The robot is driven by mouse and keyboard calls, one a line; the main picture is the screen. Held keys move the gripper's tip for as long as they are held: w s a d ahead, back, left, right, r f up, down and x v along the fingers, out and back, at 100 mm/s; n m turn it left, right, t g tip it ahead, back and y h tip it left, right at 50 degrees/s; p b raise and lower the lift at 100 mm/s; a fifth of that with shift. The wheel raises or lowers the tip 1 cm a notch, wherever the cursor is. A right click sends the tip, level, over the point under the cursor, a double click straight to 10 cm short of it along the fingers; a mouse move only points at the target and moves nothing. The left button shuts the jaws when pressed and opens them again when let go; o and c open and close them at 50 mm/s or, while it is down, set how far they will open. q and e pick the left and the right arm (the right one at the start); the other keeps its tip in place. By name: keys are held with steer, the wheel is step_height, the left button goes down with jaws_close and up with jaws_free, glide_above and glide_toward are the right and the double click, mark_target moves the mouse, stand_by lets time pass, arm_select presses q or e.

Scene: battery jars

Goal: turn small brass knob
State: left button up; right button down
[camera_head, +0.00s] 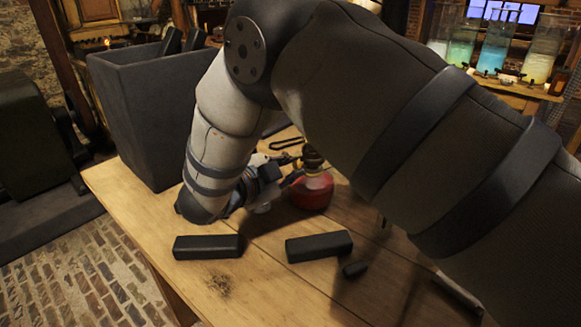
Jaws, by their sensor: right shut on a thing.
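A lamp-like object with a red rounded body (313,192) and a brass top (312,156) stands on the wooden table (130,190). My right gripper (292,178) reaches it from the left side, with its fingertips at the brass part just above the red body. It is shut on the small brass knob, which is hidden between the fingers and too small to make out. My right arm crosses in front and hides much of the table behind. My left gripper is not in view.
A large dark grey bin (135,110) stands at left. Jars of coloured liquid (492,55) stand on a far shelf. The near left tabletop is mostly clear.

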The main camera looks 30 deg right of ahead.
steer(key=shift+w+n+g, duration=0.1)
steer(key=shift+n+g, duration=0.7)
steer(key=shift+n, duration=0.4)
steer(key=shift+w+n+g, duration=0.1)
steer(key=shift+n+g, duration=0.7)
steer(key=shift+n, duration=0.4)
steer(key=c, duration=1.5)
jaws_free()
steer(key=shift+r, duration=0.1)
steer(key=v, duration=1.2)
steer(key=shift+r, duration=0.15)
